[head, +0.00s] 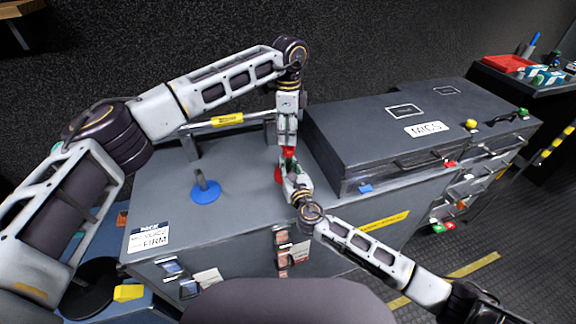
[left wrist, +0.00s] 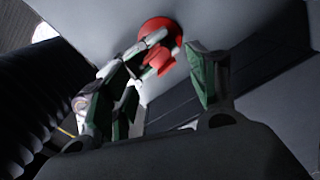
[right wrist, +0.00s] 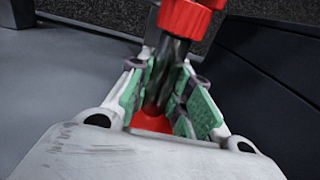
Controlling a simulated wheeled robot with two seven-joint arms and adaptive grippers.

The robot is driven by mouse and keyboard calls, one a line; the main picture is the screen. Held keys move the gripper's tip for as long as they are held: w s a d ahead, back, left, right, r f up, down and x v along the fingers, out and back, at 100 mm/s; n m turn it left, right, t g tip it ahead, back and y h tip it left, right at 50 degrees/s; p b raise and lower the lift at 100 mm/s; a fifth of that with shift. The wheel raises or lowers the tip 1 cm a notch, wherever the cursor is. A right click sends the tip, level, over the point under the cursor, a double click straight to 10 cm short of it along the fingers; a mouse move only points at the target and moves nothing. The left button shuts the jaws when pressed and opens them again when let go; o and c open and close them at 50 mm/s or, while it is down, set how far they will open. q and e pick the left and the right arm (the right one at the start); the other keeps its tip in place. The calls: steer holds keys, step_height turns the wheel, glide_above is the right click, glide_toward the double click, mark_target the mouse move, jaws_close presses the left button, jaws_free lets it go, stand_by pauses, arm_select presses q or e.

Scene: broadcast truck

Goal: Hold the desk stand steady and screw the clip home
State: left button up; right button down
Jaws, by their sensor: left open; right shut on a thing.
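A desk stand with a red round base (head: 278,174) and a dark post stands on the grey case top. My right gripper (head: 291,175) is shut on the post, seen close in the right wrist view (right wrist: 158,90), with the red base (right wrist: 152,122) below. A red clip (head: 289,153) sits at the post's top; it also shows in the right wrist view (right wrist: 185,16). My left gripper (head: 288,143) is open and points down just above the clip. In the left wrist view the clip (left wrist: 160,60) lies between its spread fingers. The joint between clip and post is partly hidden.
A second stand with a blue base (head: 206,193) and bare grey post stands to the left. A dark case labelled MICS (head: 365,140) rises close on the right. A handle bar (head: 228,120) runs behind. The case top's left front is clear.

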mark_target(288, 149)
arm_select(q)
steer(key=shift+f, duration=3.35)
steer(key=c, duration=1.1)
steer(key=shift+m, duration=0.3)
